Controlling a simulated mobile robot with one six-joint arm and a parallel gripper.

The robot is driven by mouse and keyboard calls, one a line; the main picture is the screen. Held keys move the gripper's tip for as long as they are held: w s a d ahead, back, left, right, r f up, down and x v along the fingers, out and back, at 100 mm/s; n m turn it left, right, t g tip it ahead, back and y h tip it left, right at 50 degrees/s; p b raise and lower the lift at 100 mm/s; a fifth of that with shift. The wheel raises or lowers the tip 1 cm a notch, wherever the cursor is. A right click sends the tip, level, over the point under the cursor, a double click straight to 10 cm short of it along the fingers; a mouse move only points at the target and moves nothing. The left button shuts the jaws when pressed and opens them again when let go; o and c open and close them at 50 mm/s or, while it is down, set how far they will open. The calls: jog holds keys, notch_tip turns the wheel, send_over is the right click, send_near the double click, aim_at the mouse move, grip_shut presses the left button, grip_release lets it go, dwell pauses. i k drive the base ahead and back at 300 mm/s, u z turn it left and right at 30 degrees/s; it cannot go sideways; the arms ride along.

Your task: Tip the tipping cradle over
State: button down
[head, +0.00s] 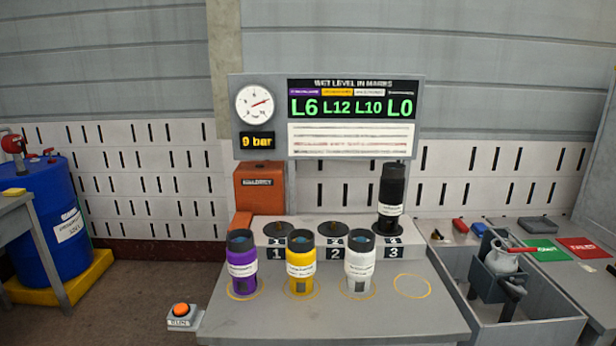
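The tipping cradle (498,284) appears to be the dark grey block-like holder at the right, standing in a grey open-topped bin or sink. A pale grey rounded vessel (500,260) sits in its top, and a red bar (524,249) sticks out to the right there. The cradle looks roughly upright. Its lower parts and pivot are hard to make out. My gripper is not in view.
Purple (242,270), yellow (301,271) and white (360,271) cylinders stand on the grey table (330,315), left of the cradle. A black cylinder (391,190) stands behind at position 3. Green (541,251) and red (584,248) pads lie right of the cradle.

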aim_at(491, 290)
jog(key=u, duration=4.3)
jog(key=i, duration=0.1)
jog(key=z, duration=2.7)
jog(key=k, duration=0.5)
jog(key=z, duration=0.45)
